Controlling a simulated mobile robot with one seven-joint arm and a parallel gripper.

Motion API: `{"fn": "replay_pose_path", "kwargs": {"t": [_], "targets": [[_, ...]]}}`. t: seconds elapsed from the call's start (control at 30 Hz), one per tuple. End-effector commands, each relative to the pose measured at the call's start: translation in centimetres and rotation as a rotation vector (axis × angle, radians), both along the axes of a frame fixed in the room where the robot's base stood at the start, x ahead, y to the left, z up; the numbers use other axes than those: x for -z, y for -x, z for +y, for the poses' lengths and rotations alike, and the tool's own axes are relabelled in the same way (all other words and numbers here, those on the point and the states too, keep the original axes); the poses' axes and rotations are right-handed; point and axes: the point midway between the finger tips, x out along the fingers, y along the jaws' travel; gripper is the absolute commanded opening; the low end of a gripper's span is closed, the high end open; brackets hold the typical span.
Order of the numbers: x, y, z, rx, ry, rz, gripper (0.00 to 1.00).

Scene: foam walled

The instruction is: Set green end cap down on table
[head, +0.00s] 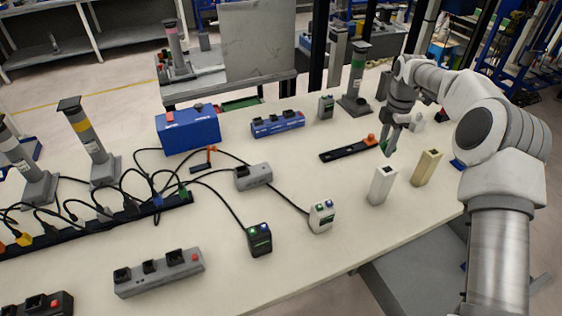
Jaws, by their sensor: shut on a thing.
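My gripper (391,147) is over the right part of the table (320,262), behind the white square post and pointing down. It is shut on the green end cap (392,139), of which only a small green patch shows between the fingers. The rest of the cap is hidden by the fingers. The cap appears to be held above the tabletop, but the exact gap cannot be told.
A white hollow post (382,186) and a beige one (427,168) stand close in front of my gripper. A black bar with an orange end (348,149) lies to its left. A grey-green stand (357,78) is behind. Bare tabletop lies at front centre.

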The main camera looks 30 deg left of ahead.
Motion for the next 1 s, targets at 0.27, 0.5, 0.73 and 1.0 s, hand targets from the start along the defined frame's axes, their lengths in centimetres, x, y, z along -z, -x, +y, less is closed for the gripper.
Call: {"fn": "replay_pose_path", "kwargs": {"t": [0.27,0.5,0.73,1.0], "targets": [[0.1,-0.8,2.3,-0.256,0.004,0.002,0.00],[0.9,-0.9,2.4,-0.276,0.005,0.003,0.00],[4.5,-0.8,2.4,-0.275,0.006,0.004,0.00],[7.7,-0.8,2.4,-0.274,0.005,0.006,0.00]]}}
